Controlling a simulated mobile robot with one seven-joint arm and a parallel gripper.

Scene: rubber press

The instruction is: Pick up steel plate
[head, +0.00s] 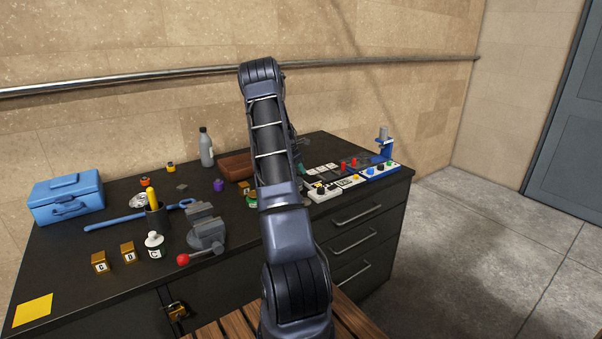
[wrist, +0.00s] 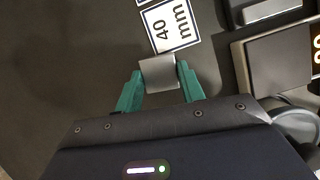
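A small grey steel plate (wrist: 158,72) shows in the wrist view, just below a white card marked "40 mm" (wrist: 171,25). My gripper (wrist: 159,70) has teal fingers, one on each side of the plate. Both fingertips meet the plate's edges with no clear gap, so it looks shut on the plate. Whether the plate is lifted or rests on the dark bench top is hard to tell. In the head view my arm hides most of the gripper and the plate.
The dark workbench (head: 60,258) carries a vise (head: 206,230), a blue toolbox (head: 66,197), a grey bottle (head: 206,147) and a brown tray (head: 235,168). White control boxes (head: 323,192) and a blue press (head: 384,143) stand at the right end. The floor to the right is clear.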

